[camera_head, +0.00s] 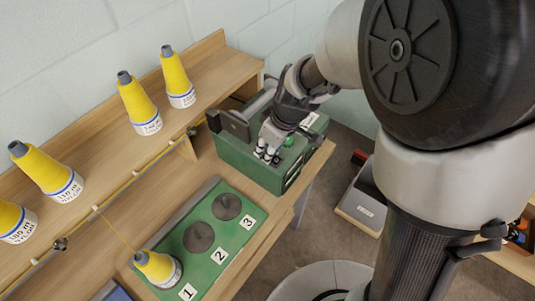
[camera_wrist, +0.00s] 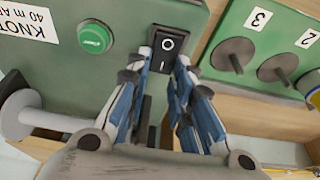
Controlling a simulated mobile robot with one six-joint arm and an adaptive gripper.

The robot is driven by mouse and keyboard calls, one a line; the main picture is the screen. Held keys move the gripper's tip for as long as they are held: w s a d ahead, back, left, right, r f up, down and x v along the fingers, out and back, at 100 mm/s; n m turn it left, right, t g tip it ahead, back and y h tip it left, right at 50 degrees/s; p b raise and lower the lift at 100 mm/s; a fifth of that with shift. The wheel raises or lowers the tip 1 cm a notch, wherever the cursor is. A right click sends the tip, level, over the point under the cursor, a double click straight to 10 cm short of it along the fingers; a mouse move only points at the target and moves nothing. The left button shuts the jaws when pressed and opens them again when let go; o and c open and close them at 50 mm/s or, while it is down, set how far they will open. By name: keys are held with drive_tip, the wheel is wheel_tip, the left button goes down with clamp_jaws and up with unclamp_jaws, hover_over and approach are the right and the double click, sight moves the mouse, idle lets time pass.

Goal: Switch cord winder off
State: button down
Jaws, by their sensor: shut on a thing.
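The green cord winder (camera_head: 237,155) stands at the right end of the wooden bench. In the wrist view its green top (camera_wrist: 105,75) carries a black rocker switch (camera_wrist: 168,44) with a white circle and a white line on it. My gripper (camera_wrist: 164,62) points down at the switch, with one finger on each side of it. I cannot tell which way the rocker is tipped.
A green button (camera_wrist: 95,38) sits close to the switch. A green plate (camera_head: 199,238) with numbered spindles and one yellow cone (camera_head: 157,266) lies to the left. Several yellow cones (camera_head: 138,101) stand on the shelf. A yellow thread runs along the bench.

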sight(279, 162)
idle(0.3)
drive_tip(key=c, duration=1.4)
unclamp_jaws()
drive_tip(key=v, duration=1.2)
